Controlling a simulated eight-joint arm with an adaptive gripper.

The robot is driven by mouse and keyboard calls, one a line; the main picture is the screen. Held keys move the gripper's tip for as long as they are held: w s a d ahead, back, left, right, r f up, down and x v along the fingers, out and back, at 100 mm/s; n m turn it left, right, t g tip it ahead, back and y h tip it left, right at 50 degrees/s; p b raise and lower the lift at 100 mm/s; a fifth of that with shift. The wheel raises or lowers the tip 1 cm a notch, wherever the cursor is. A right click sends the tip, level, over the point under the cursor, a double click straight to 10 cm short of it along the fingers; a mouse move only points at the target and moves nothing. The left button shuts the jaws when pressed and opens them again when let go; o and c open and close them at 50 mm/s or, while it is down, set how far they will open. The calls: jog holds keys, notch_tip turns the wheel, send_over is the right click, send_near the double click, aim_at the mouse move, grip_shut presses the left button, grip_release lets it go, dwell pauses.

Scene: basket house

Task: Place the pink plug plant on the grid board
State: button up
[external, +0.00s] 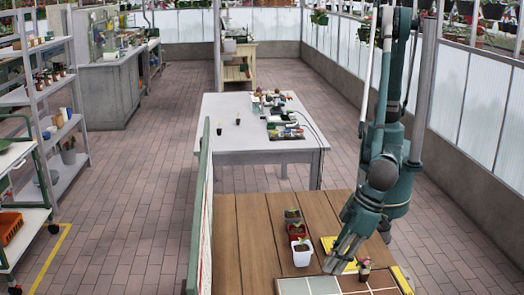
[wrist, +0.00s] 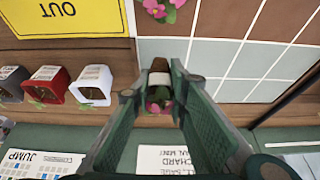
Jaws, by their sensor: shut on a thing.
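My gripper (wrist: 157,70) is shut on a small dark plug with a pale band (wrist: 160,74), and pink petals and leaves show just below it between the fingers. In the external view, my gripper (external: 338,262) is low by the far edge of the grid board (external: 323,285), and the held plug cannot be made out there. The board shows in the wrist view (wrist: 225,60) as grey-green and brown squares with pale lines, beneath and beyond the fingertips. I cannot tell whether the plug touches it. Another pink-flowered plant (external: 364,264) is to the gripper's right; its flowers show in the wrist view (wrist: 166,10).
A white pot (external: 302,252), a red pot (external: 297,231) and a dark pot (external: 292,214) stand in a row left of my gripper. A yellow OUT sign (wrist: 65,17) lies beside the board. A tall green-edged panel (external: 201,215) stands at the table's left. Bare wood (external: 255,240) lies between.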

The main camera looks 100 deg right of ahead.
jog(key=shift+f, duration=1.8)
jog(key=shift+f+b, duration=0.15)
jog(key=shift+b, duration=0.2)
jog(key=o, duration=0.7)
jog(key=shift+p+v, duration=0.7)
jog(key=shift+v, duration=5.45)
